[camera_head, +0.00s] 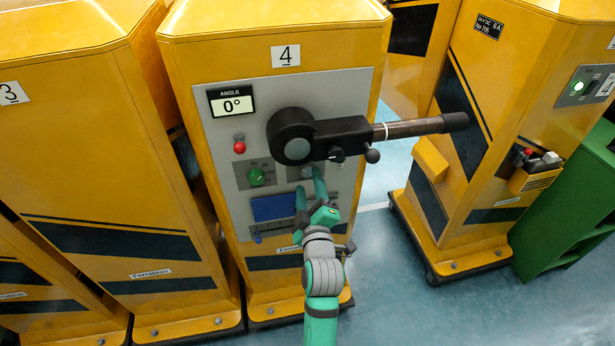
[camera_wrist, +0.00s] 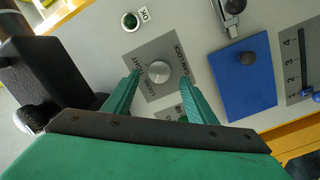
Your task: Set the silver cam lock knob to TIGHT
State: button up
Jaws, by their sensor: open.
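The silver cam lock knob (camera_wrist: 159,71) sits on a grey plate (camera_wrist: 150,50) in the wrist view. The plate carries the words CAM LOCK, TIGHT and LOOSE. The knob is round and I cannot tell which word it points to. In the head view the knob (camera_head: 306,172) is small and partly crowded by my fingers. My gripper (camera_head: 311,182) is open in front of the panel. In the wrist view my green fingers (camera_wrist: 160,88) stand on either side of the knob, apart from it.
A black gate arm (camera_head: 345,134) sticks out to the right above the knob. A blue plate (camera_wrist: 244,78) and a green knob (camera_head: 256,177) are close by on the panel. A display (camera_head: 231,102) reads 0°. Yellow cabinets (camera_head: 90,150) stand to the left.

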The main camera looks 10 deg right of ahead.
aim_at(307, 173)
jog(key=w, duration=0.3)
jog(key=shift+d, duration=0.1)
jog(key=shift+w+d, duration=0.2)
jog(key=shift+a, duration=0.1)
jog(key=c, duration=1.1)
